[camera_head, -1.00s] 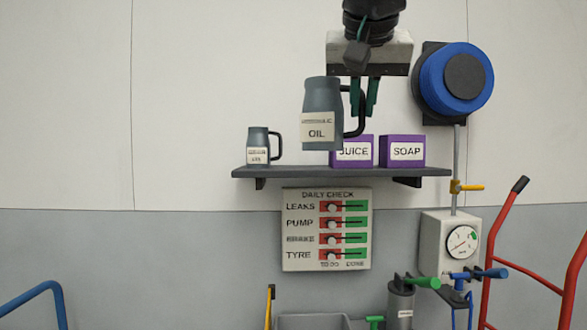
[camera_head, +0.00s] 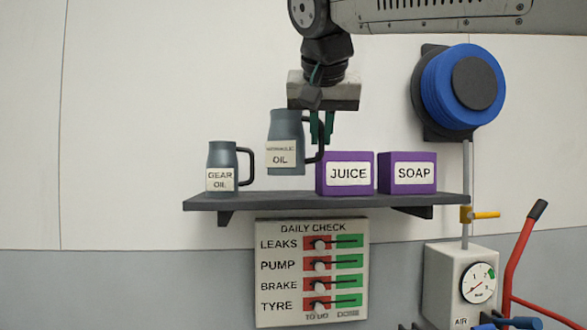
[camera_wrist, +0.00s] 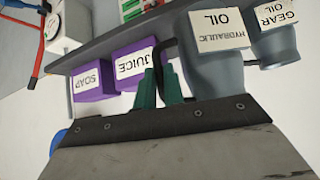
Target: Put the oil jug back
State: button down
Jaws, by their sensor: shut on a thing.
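The grey jug labelled HYDRAULIC OIL (camera_head: 285,138) hangs upright from my gripper (camera_head: 321,140), which is shut on its black handle. Its base looks a little above the shelf (camera_head: 340,201), between the gear oil jug and the juice box. In the wrist view the hydraulic oil jug (camera_wrist: 215,75) is beside the green fingers (camera_wrist: 160,88), with the handle between them. A second grey jug labelled GEAR OIL (camera_head: 221,165) stands at the left end of the shelf, handle to the right. The fingertips are partly hidden behind the handle.
A purple JUICE box (camera_head: 345,173) and a purple SOAP box (camera_head: 407,173) stand on the shelf to the right. A DAILY CHECK board (camera_head: 312,272) hangs below. A blue reel (camera_head: 463,87) is on the wall at right, above an air gauge box (camera_head: 460,285).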

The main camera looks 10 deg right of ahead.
aim_at(299, 118)
jog(key=shift+w+a+f, duration=0.35)
jog(key=shift+w+f, duration=0.4)
jog(key=shift+w, duration=1.1)
jog(key=shift+w+a+f, duration=0.4)
jog(key=shift+w+f, duration=0.35)
jog(key=shift+w, duration=1.1)
jog(key=shift+w+a+f, duration=0.35)
jog(key=shift+w+f, duration=0.4)
jog(key=shift+w, duration=1.1)
jog(key=shift+f, duration=0.15)
jog(key=c, duration=1.5)
grip_release()
jog(key=v, duration=1.2)
